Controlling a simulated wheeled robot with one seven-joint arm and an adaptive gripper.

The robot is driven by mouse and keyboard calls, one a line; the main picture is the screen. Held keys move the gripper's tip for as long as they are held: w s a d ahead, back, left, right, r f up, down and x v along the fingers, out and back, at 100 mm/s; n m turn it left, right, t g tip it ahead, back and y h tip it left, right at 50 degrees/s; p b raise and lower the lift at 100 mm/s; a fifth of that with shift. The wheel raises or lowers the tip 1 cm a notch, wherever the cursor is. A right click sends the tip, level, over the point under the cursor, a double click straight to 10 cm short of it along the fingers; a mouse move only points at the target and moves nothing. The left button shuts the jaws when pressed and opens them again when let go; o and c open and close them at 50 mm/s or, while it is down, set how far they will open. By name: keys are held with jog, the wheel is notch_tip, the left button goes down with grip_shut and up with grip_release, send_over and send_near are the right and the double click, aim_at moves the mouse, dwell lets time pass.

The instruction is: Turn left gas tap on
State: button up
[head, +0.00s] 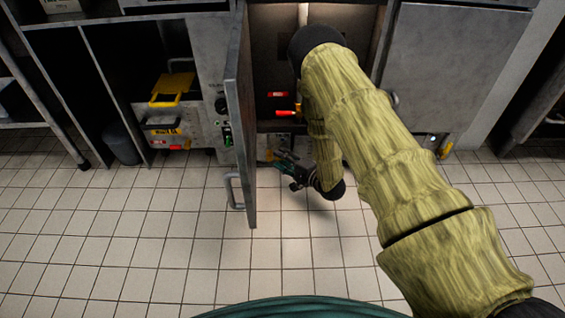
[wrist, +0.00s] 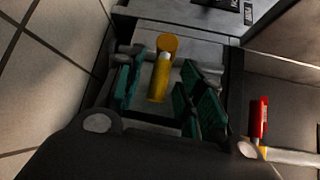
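A yellow tap handle (wrist: 161,76) shows in the wrist view, a short lever with a rounded end. My gripper (wrist: 168,95) has its green-padded fingers apart, one on each side of this handle, with gaps visible; contact is not clear. In the head view my gripper (head: 284,165) is low, in front of the open cabinet, close to the floor. A red handle (wrist: 260,118) on a pale pipe is to the right of my gripper in the wrist view. In the head view two red handles (head: 278,94) (head: 286,113) show inside the cabinet. I cannot tell which is the left tap.
The cabinet door (head: 243,125) stands open just left of my gripper. A closed grey door (head: 455,60) is at the right. Appliances with a yellow handle (head: 172,90) stand at the left. The tiled floor (head: 140,250) in front is clear.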

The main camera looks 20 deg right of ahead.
jog(key=shift+w, duration=0.1)
jog(key=shift+c, duration=0.3)
grip_shut()
